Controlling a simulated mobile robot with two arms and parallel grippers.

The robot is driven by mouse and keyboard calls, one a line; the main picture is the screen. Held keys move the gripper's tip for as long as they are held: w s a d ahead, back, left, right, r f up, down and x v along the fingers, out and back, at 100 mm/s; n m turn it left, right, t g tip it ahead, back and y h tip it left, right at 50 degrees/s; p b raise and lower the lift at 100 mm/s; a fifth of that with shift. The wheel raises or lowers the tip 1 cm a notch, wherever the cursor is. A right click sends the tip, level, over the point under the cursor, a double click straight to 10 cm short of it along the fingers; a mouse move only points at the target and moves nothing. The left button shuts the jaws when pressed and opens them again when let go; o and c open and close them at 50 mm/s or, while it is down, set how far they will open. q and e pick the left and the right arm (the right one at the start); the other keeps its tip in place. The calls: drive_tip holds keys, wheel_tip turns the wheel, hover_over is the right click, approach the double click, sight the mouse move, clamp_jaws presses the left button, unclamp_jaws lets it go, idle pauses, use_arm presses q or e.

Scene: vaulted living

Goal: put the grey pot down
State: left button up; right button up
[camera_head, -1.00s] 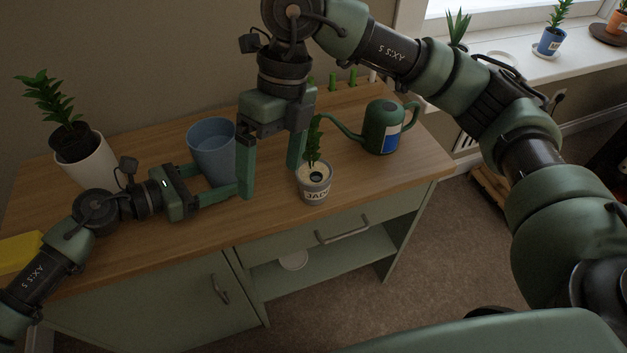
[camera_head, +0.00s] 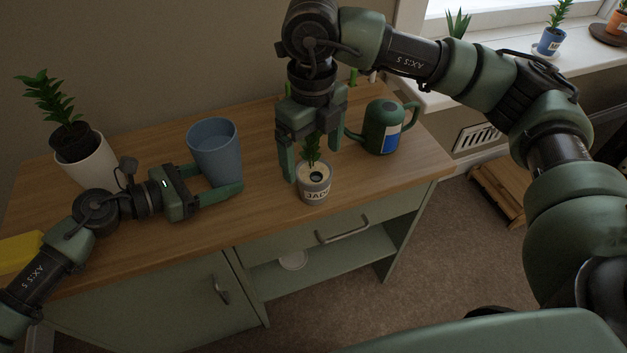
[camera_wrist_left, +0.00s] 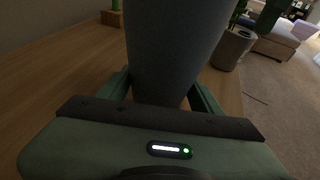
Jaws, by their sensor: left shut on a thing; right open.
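The small grey pot (camera_head: 314,188), with a light label and a green plant, stands upright near the front edge of the wooden worktop (camera_head: 385,185). It also shows in the left wrist view (camera_wrist_left: 232,48). My right gripper (camera_head: 308,160) is open and points down at the grey pot, its left finger beside the plant. I cannot tell whether it touches the pot, and its other fingertip is partly hidden. My left gripper (camera_head: 222,183) is shut on a blue pot (camera_head: 213,150), which looks upright on or just above the worktop and fills the middle of the left wrist view (camera_wrist_left: 172,50).
A green watering can (camera_head: 384,128) stands to the right of the grey pot. A white pot with a plant (camera_head: 90,165) is at the left, with a yellow block (camera_head: 20,250) at the left edge. Bare worktop lies behind and to the right of the grey pot.

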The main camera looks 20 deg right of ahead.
sight(313, 171)
wheel_tip(313, 171, down, 4)
drive_tip(key=shift+d+r, duration=0.1)
drive_tip(key=shift+r, duration=0.1)
drive_tip(key=shift+r, duration=0.1)
clamp_jaws()
wheel_tip(313, 171, up, 10)
drive_tip(key=w+a+r, duration=0.4)
drive_tip(key=a+r, duration=0.1)
drive_tip(key=a, duration=0.3)
drive_tip(key=w+a+r, duration=0.5)
drive_tip(key=a, duration=0.3)
wheel_tip(313, 171, down, 9)
drive_tip(key=shift+a+f, duration=0.1)
drive_tip(key=shift+f, duration=0.1)
